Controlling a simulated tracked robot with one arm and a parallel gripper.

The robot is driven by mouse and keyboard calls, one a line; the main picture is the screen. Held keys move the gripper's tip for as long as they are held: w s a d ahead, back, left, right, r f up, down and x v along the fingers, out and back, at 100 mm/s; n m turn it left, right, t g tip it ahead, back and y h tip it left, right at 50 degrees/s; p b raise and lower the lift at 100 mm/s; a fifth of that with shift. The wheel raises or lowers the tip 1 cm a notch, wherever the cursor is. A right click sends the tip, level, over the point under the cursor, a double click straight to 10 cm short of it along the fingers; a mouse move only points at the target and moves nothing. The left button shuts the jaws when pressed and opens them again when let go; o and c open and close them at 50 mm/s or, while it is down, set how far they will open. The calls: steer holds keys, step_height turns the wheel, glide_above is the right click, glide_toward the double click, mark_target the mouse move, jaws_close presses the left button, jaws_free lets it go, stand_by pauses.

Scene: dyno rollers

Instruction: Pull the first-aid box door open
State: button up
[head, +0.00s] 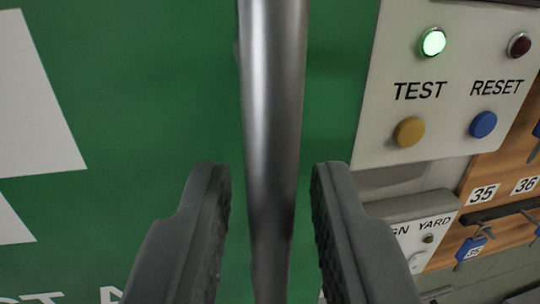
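The green first-aid box door (130,110) fills the left and middle of the head view, with parts of white shapes and cut-off white lettering on it. A vertical round metal handle bar (272,110) runs down in front of the door. My gripper (270,185) is open, with one dark finger on each side of the bar. A gap shows between each finger and the bar, so neither finger is seen touching it. The bar's top and lower end are out of view.
Right of the door is a grey panel (390,60) with a lit green lamp (432,42), a dark red lamp (519,45), a yellow TEST button (409,131) and a blue RESET button (483,124). Below it are a labelled grey box (422,232) and a wooden key board (500,170).

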steer(key=shift+w, duration=0.25)
jaws_close()
steer(key=shift+s+d, duration=0.15)
